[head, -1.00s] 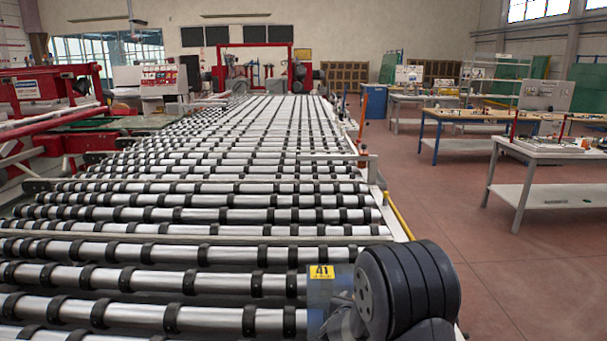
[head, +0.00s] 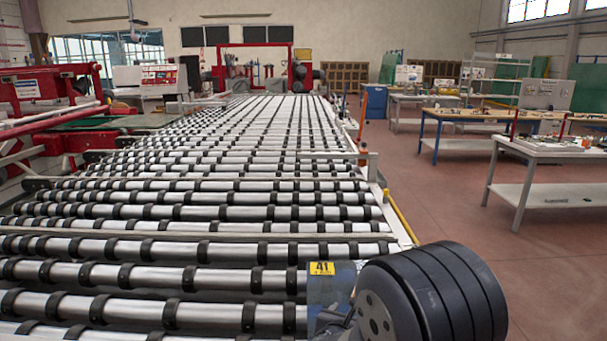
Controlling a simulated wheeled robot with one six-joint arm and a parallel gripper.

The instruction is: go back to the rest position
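My arm (head: 435,295) shows as a dark ribbed cylindrical joint at the lower right, in front of the roller conveyor's near right corner. The fingertips of my gripper cannot be made out; that end of the arm is out of the frame or hidden behind the joint. The rest position is not marked by anything in view.
A long roller conveyor (head: 220,214) fills the left and middle. A blue-grey part with a yellow "41" label (head: 321,268) is beside my arm. Worktables (head: 548,152) stand on the right, a blue bin (head: 376,102) farther back. Open reddish floor (head: 455,205) lies between.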

